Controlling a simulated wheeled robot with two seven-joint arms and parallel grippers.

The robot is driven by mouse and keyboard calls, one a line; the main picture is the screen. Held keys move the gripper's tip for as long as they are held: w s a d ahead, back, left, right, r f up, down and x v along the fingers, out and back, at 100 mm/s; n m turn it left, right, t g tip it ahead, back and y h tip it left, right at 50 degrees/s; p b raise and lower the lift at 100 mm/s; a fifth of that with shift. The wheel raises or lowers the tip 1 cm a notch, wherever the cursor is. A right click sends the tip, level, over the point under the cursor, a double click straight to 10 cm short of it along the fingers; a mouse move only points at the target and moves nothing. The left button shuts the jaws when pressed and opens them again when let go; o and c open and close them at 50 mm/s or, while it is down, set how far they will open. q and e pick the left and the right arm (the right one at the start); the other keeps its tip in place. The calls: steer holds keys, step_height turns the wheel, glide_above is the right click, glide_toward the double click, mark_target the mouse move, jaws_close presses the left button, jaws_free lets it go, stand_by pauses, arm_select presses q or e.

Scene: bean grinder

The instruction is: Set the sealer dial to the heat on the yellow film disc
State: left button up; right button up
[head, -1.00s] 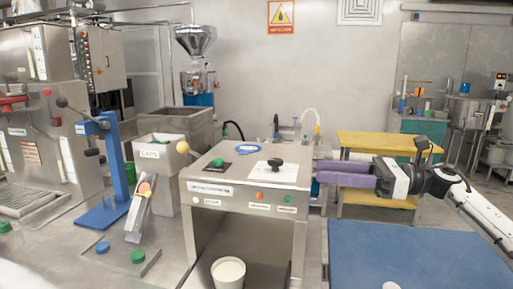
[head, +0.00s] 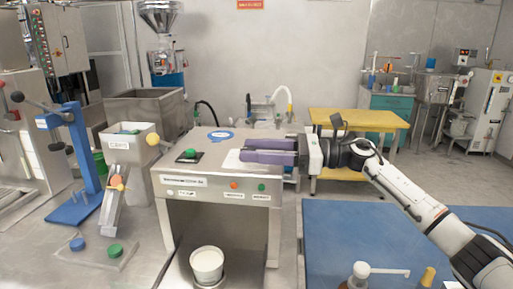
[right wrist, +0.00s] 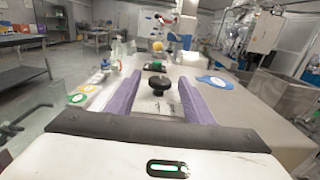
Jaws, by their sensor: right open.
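The sealer (head: 215,173) is a steel box with a sloping top. Its dial, a black knob (right wrist: 160,88) on a white plate (right wrist: 152,106), stands between the purple fingers of my right gripper (right wrist: 157,85) in the right wrist view. The fingers are open, one on each side of it; I cannot tell whether they touch it. In the head view my right gripper (head: 270,151) reaches in from the right over the sealer top and hides the knob. My left gripper is not in view.
A green knob (head: 190,153) and a blue disc (head: 221,135) are on the sealer top. A white cup (head: 207,265) stands below. A blue press (head: 70,165) is left, a blue mat (head: 350,235) right.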

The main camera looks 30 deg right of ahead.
steer(key=c, duration=1.1)
steer(key=shift+o, duration=0.2)
